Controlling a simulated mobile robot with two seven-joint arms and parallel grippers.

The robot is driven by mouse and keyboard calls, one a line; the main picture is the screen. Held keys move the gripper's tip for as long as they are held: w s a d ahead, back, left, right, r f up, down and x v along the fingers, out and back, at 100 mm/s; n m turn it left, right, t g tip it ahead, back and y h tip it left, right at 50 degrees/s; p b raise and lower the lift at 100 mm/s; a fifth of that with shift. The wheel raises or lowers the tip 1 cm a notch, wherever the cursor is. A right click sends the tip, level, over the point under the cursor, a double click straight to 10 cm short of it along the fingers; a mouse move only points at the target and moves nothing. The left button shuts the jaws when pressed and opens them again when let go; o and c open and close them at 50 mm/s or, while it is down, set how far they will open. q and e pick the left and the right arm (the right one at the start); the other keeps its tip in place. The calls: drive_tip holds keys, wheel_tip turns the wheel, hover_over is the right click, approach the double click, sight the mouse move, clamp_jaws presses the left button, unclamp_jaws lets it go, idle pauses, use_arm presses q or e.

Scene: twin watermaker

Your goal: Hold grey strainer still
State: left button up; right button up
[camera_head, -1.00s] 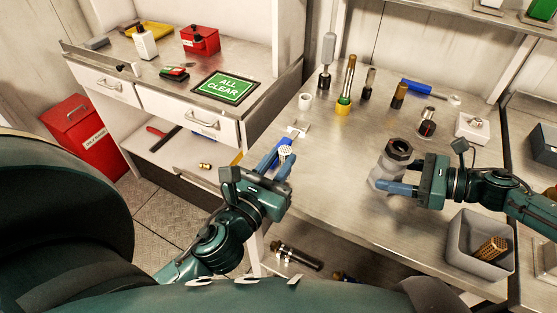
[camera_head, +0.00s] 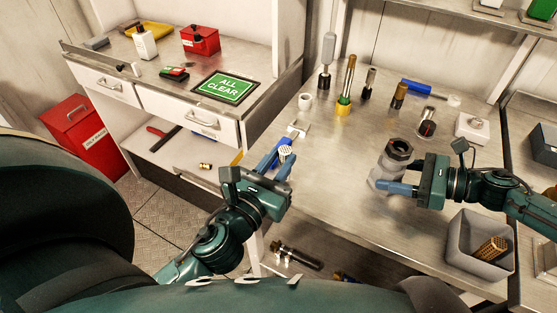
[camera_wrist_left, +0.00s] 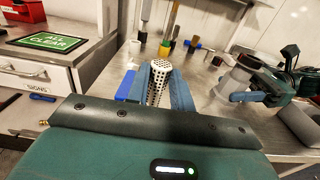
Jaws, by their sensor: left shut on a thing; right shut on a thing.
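The grey strainer (camera_head: 286,155) is a small perforated cylinder. My left gripper (camera_head: 278,157) is shut on it near the left edge of the workbench. In the left wrist view the strainer (camera_wrist_left: 160,82) stands between the two blue fingers (camera_wrist_left: 160,88), its holed top end showing and its lower part hidden by the gripper body. My right gripper (camera_head: 384,182) is shut on a grey housing (camera_head: 380,172) with a dark ring-shaped top (camera_head: 399,149). Its fingers hide part of the housing.
Several tools and fittings stand along the back of the bench (camera_head: 330,190). A grey bin (camera_head: 455,250) with a brass-coloured perforated cylinder (camera_head: 491,249) sits at the right. A green ALL CLEAR sign (camera_head: 225,86) lies on the left counter. The bench middle is mostly clear.

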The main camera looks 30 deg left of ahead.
use_arm(q)
drive_tip(key=w+d+r+m+h, duration=0.1)
drive_tip(key=w+d+r+h, duration=0.1)
drive_tip(key=w+d+r, duration=0.3)
drive_tip(key=w+d+r+m+h, duration=0.2)
drive_tip(key=w+d+r, duration=0.3)
drive_tip(key=d+r, duration=0.5)
drive_tip(key=d, duration=0.4)
drive_tip(key=shift+r+g+h, duration=0.2)
drive_tip(key=shift+g+h, duration=0.1)
drive_tip(key=shift+a+f, duration=0.1)
drive_tip(key=shift+f, duration=2.85)
drive_tip(key=shift+f, duration=0.5)
drive_tip(key=shift+f, duration=0.35)
drive_tip(key=shift+s+f, duration=0.1)
drive_tip(key=shift+f, duration=1.1)
